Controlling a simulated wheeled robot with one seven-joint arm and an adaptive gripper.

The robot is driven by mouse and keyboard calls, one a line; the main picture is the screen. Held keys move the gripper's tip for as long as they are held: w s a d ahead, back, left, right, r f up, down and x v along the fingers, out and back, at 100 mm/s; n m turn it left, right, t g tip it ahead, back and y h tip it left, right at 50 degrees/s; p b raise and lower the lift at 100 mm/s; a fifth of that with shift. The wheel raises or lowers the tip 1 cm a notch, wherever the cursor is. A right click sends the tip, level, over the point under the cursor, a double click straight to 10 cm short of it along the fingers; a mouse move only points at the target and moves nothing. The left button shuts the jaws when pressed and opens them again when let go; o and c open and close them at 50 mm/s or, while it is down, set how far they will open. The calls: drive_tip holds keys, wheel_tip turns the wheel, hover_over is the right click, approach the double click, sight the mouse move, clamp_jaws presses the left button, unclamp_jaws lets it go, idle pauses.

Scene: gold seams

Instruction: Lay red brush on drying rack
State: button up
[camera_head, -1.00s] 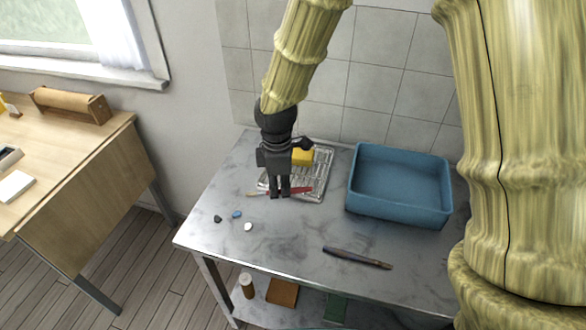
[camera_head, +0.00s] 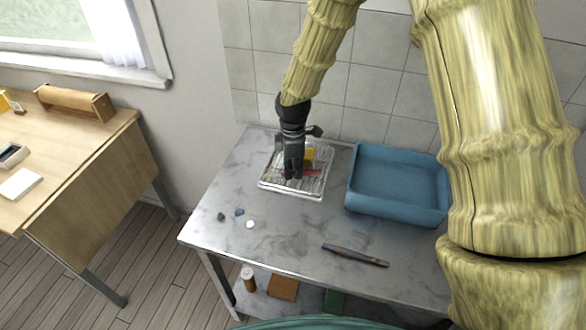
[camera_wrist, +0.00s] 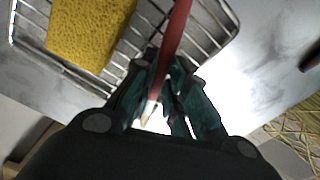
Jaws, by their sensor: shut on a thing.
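The red brush (camera_head: 312,172) is held between the fingers of my gripper (camera_head: 293,176), over the wire drying rack (camera_head: 312,190). In the wrist view the red handle (camera_wrist: 177,28) runs up from between the fingers (camera_wrist: 170,105), and a pale end shows below them. My gripper is shut on the brush. The rack's wires (camera_wrist: 205,30) lie behind the brush; I cannot tell whether the brush touches them. A yellow sponge (camera_wrist: 88,30) rests on the rack, partly hidden by my gripper in the head view.
A blue basin (camera_head: 400,210) stands right of the rack. A dark slim tool (camera_head: 355,256) lies near the table's front edge. Small pebbles (camera_head: 239,212) lie at the front left. The middle of the grey table (camera_head: 290,235) is clear. A tiled wall stands behind.

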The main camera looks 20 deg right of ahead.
drive_tip(key=shift+f, duration=0.4)
drive_tip(key=o, duration=0.8)
drive_tip(key=shift+f, duration=0.15)
drive_tip(key=shift+c, duration=0.2)
wheel_tip(320, 180, up, 12)
drive_tip(key=b, duration=0.2)
